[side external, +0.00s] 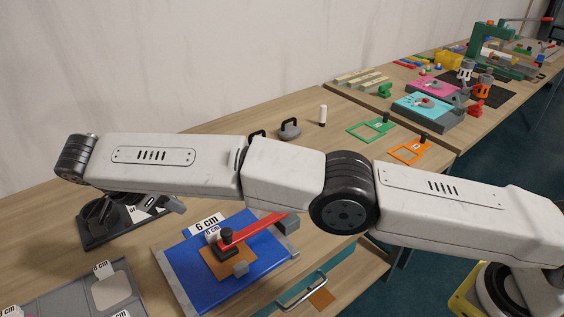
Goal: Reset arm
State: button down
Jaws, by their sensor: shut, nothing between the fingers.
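My white arm stretches across the view from the lower right to the left. Its wrist joint is at the far left. My forearm hides much of the gripper and the top of the stand.
A blue board (186,272) with a red lever (258,229) and "6 cm" labels lies on the wooden table (50,235). A grey tray (75,291) is at lower left. An open drawer with a handle (302,290) juts out at the front. Green (371,129) and orange (409,150) frames lie behind my arm.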

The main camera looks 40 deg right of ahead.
jog(key=w+d+n+y, duration=0.1)
jog(key=d+n+y, duration=0.4)
jog(key=d+n, duration=1.05)
jog(key=s+d+f+n+t+y, duration=0.1)
jog(key=s+d+f, duration=0.1)
jog(key=s+d, duration=0.8)
jog(key=s+d+f+n+t+y, duration=0.1)
jog(key=s+d+f, duration=0.2)
jog(key=s+d, duration=0.7)
jog(key=shift+t, duration=0.3)
